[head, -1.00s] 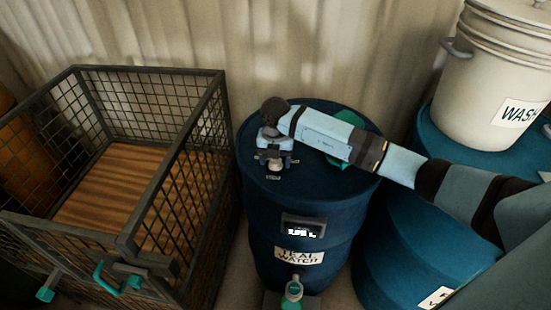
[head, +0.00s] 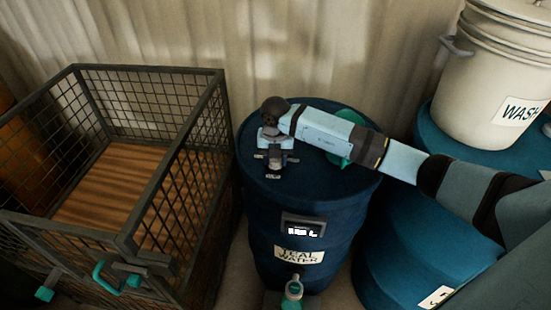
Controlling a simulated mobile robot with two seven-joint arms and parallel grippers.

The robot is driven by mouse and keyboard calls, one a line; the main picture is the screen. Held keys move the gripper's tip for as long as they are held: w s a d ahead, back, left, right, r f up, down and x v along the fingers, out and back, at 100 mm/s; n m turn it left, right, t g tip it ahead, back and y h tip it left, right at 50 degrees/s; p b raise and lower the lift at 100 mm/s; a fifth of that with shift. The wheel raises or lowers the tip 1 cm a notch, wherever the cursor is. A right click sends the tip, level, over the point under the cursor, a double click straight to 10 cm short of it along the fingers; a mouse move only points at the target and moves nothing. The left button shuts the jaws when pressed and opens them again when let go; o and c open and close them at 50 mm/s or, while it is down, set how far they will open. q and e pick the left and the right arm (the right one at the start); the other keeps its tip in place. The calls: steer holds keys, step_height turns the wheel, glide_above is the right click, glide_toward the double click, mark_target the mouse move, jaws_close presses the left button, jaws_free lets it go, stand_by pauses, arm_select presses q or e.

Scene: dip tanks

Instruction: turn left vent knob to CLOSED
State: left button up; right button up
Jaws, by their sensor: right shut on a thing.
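My right gripper (head: 275,164) points down at the left part of the lid and is shut on the left vent knob, which the gripper mostly hides. A small label (head: 273,177) shows on the lid just in front of the gripper; its word is too small to read. My left gripper is not in view.
A green cap (head: 343,150) sits on the lid, partly behind my right arm. A wire cage with a wooden floor (head: 112,190) stands at left. At right, a white WASH bucket (head: 495,85) stands on another blue drum (head: 405,255). A tap (head: 293,290) sticks out at the middle drum's front.

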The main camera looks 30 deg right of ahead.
steer(key=n+b, duration=0.2)
steer(key=n, duration=0.3)
steer(key=shift+f, duration=0.1)
steer(key=n+b, duration=0.1)
steer(key=n, duration=0.2)
steer(key=shift+b, duration=0.3)
steer(key=n+b, duration=0.1)
steer(key=n, duration=0.2)
steer(key=shift+n+b, duration=0.3)
steer(key=shift+b, duration=0.1)
steer(key=shift+n+b, duration=0.6)
steer(key=shift+n, duration=0.6)
steer(key=shift+n+b, duration=0.55)
steer(key=shift+n, duration=0.65)
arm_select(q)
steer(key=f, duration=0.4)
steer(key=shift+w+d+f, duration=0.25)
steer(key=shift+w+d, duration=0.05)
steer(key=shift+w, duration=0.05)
arm_select(e)
steer(key=shift+n, duration=0.3)
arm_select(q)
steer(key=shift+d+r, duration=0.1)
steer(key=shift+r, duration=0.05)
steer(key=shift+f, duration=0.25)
arm_select(e)
steer(key=o, duration=0.9)
